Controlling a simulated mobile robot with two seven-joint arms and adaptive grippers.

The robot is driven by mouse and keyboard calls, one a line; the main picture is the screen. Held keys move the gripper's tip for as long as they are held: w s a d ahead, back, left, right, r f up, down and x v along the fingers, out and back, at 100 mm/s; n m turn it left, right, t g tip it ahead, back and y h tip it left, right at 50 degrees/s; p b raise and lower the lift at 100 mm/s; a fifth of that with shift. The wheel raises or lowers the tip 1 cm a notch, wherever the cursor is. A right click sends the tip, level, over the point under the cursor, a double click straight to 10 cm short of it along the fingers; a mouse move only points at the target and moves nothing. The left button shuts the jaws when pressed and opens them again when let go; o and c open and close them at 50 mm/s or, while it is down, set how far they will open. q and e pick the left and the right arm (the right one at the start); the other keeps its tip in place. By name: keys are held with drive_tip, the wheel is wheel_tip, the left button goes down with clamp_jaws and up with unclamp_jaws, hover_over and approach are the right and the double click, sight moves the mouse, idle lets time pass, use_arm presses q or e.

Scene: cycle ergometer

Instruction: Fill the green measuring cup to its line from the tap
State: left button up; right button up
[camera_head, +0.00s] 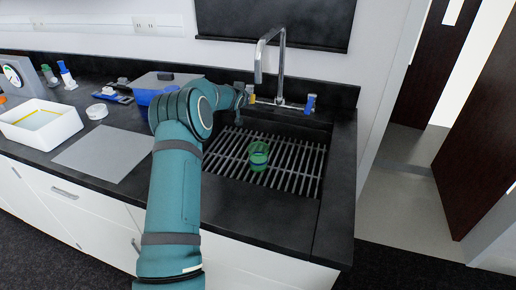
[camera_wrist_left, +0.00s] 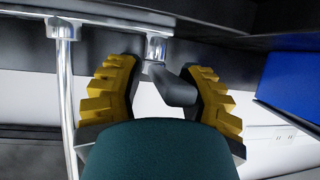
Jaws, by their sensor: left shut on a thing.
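The green measuring cup (camera_head: 258,160) stands upright on the sink's slatted rack. It is small here, and I cannot make out its line or any water level. The chrome tap (camera_head: 280,70) rises at the back of the sink, and its spout hangs above and behind the cup. No stream of water shows. My left gripper (camera_head: 245,94) is at the left side of the tap. In the left wrist view its yellow fingers (camera_wrist_left: 160,90) are shut on the grey tap handle (camera_wrist_left: 176,88). My right gripper is not in view.
A blue-capped right tap handle (camera_head: 310,103) stands across from my gripper. A white tray (camera_head: 42,122), a grey sheet (camera_head: 103,153) and a blue box (camera_head: 160,90) lie on the counter to the left. My left arm covers part of the counter and the sink's left edge.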

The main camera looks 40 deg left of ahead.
use_arm(q)
drive_tip(key=shift+o, duration=0.2)
drive_tip(key=shift+w+d, duration=0.35)
drive_tip(key=shift+d, duration=0.25)
drive_tip(key=shift+o, duration=1.1)
drive_tip(key=shift+d, duration=0.1)
drive_tip(key=shift+o, duration=0.3)
drive_tip(key=shift+d+n+y, duration=0.1)
drive_tip(key=shift+n+y, duration=0.2)
drive_tip(key=o, duration=0.6)
drive_tip(key=shift+c, duration=0.2)
drive_tip(key=shift+d+r, duration=0.1)
drive_tip(key=c, duration=0.5)
drive_tip(key=shift+r, duration=0.1)
drive_tip(key=shift+v, duration=3.9)
